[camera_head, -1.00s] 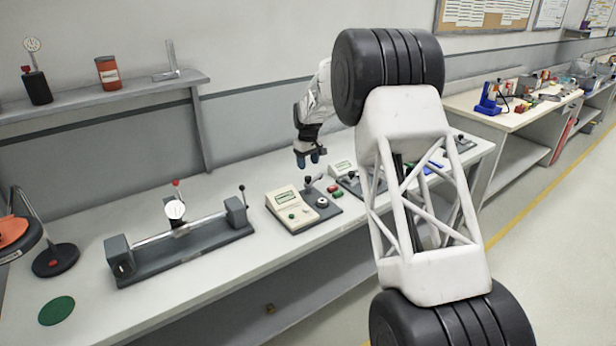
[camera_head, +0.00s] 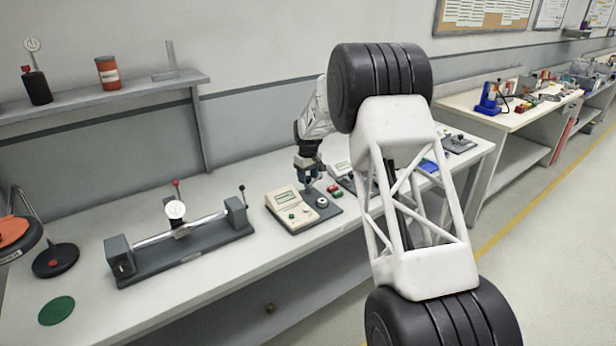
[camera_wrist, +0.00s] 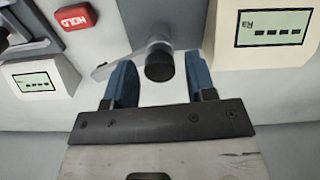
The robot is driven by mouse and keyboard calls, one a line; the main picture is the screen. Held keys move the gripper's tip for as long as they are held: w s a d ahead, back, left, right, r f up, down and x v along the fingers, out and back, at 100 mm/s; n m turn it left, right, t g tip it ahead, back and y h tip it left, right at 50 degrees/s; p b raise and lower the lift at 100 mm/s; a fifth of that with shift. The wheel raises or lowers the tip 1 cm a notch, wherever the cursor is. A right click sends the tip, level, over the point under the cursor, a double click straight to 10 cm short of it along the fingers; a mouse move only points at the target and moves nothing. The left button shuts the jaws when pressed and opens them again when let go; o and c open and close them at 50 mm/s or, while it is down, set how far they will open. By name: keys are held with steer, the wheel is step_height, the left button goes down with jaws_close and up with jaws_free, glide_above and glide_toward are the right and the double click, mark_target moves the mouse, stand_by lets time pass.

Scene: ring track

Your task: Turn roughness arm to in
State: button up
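A silver lever arm with a black knob (camera_wrist: 159,64) shows in the wrist view, beside a cream tester with a display. I take it to be the roughness arm; its bar points to the lower left in that view. My gripper (camera_wrist: 160,82) is open, with one blue finger on each side of the knob. I cannot tell whether either finger touches it. The fingers mostly hide the lever there.
A red HOLD button (camera_wrist: 76,18) and a second display unit (camera_wrist: 38,82) are close by. On the bench, a runout fixture (camera_head: 180,240) stands to the left. A green disc (camera_head: 56,310) lies near the front edge.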

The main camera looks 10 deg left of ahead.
jaws_close()
steer(key=shift+m, duration=0.4)
steer(key=m, duration=1)
steer(key=shift+m, duration=0.3)
steer(key=m, duration=1)
steer(key=shift+m, duration=0.3)
